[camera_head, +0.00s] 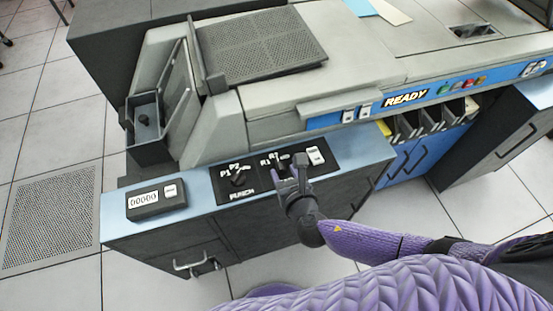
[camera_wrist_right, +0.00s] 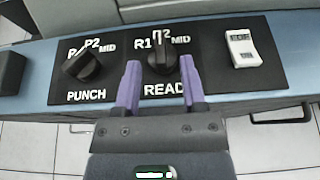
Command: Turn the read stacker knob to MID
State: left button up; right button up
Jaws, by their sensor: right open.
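The read stacker knob (camera_wrist_right: 161,60) is black, on a black panel marked R1, R2, MID and READ. In the right wrist view its ridge stands about upright and partly covers the R2 mark, with MID to its right. My right gripper (camera_wrist_right: 159,72) is open, its purple fingers on either side of the knob; whether they touch it I cannot tell. In the head view the right gripper (camera_head: 291,168) is over the READ panel and largely hides the knob. My left gripper is not in view.
The punch knob (camera_wrist_right: 84,66) is to the left, turned aslant near P1. A white rocker switch (camera_wrist_right: 242,48) is to the right. A counter box (camera_head: 156,201) sits at the ledge's left end. The reader (camera_head: 270,100) with its READY sign rises behind.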

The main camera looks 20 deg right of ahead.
aim_at(279, 163)
jog(key=b+x, duration=0.1)
jog(key=x, duration=0.2)
jog(key=shift+f, duration=0.25)
jog(key=shift+w+f, duration=0.1)
jog(key=shift+w, duration=0.45)
grip_shut()
